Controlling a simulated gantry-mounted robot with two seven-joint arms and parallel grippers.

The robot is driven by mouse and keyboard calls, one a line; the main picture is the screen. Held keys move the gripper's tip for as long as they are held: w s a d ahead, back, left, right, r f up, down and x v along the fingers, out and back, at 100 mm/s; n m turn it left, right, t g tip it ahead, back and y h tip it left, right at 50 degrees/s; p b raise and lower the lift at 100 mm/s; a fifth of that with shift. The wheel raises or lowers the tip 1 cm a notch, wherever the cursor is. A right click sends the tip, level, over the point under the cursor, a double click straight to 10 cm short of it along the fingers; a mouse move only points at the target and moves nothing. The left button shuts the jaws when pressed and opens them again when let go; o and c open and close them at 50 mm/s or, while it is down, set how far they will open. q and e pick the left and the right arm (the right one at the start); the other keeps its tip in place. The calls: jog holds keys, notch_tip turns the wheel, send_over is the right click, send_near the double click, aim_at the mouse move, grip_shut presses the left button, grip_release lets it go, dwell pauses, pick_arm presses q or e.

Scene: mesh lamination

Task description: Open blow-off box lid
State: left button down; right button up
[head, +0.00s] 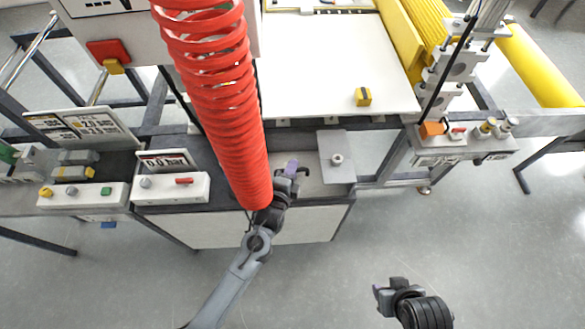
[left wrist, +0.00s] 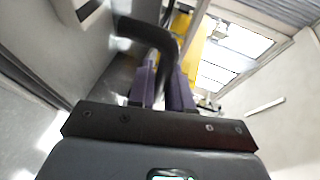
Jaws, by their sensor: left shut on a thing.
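The light-fronted box (head: 305,222) stands under the bench edge, with a dark top that is partly hidden by my arm and the red hose. My left gripper (head: 290,168) is over the top of this box. In the left wrist view, its purple fingers (left wrist: 163,86) are shut on a black curved handle (left wrist: 150,32). I cannot tell whether the lid is raised. A grey plate (head: 336,172) with a round knob lies just right of the gripper, apart from it. My right gripper (head: 378,291) is over the floor at lower right, away from the box; its opening is unclear.
A red coiled hose (head: 212,85) hangs down close to my left wrist. Control panels (head: 172,188) stand at the left. The floor (head: 480,260) at right is clear.

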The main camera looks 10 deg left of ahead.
pick_arm(q)
jog(key=r+p, duration=0.1)
jog(key=p, duration=0.1)
jog(key=w+r+g+p, duration=0.1)
jog(key=r+p, duration=0.1)
jog(key=r+g+p, duration=0.1)
jog(key=r, duration=0.1)
jog(key=shift+w+a+n+p, duration=0.15)
jog(key=shift+w+n+p, duration=0.15)
jog(key=shift+p, duration=0.1)
jog(key=shift+w+a+r+p, duration=0.2)
jog(key=shift+w+r+p, duration=0.5)
jog(key=shift+w+r, duration=0.35)
jog(key=shift+w+a+r+p, duration=0.15)
jog(key=shift+w+r+p, duration=0.5)
jog(key=shift+w+r, duration=0.35)
jog(key=shift+s, duration=0.1)
jog(key=c, duration=1.4)
grip_release()
jog(key=shift+s, duration=0.1)
jog(key=v, duration=1)
jog(key=shift+s+r+b, duration=0.2)
jog(key=shift+s+b, duration=0.05)
jog(key=shift+b, duration=0.2)
